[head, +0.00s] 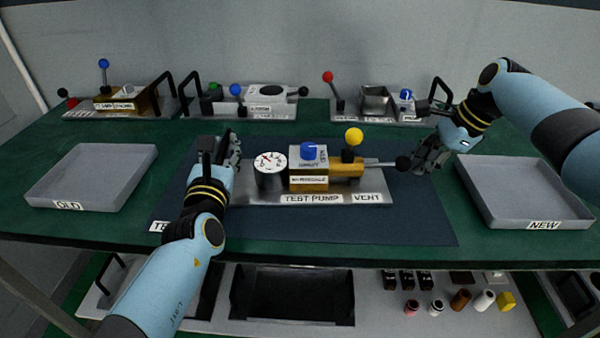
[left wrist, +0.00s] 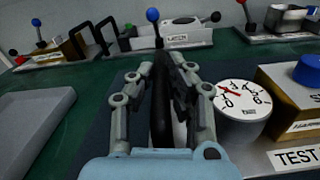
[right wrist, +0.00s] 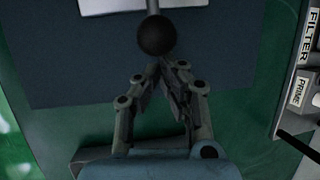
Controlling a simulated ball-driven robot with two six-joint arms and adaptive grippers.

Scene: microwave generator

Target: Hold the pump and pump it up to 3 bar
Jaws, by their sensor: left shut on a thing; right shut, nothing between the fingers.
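The test pump (head: 330,175) sits on a grey base plate in mid-table, with a brass body, a blue knob (head: 308,151) and a yellow ball (head: 354,136). Its white gauge (head: 270,163) shows a red needle pointing up-left in the left wrist view (left wrist: 240,100); the exact reading is too small to tell. My left gripper (head: 230,145) is shut on the black handle (left wrist: 162,105) left of the gauge. The pump lever ends in a black knob (head: 403,163), just ahead of the fingertips in the right wrist view (right wrist: 157,35). My right gripper (head: 420,162) is shut and empty beside it.
An OLD tray (head: 75,203) lies left and a NEW tray (head: 555,222) right, both empty. Several fixtures with levers, such as a red-ball one (head: 328,77), stand along the back. A lower shelf (head: 380,310) holds small parts. Dark mat (head: 410,225) is bare in front.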

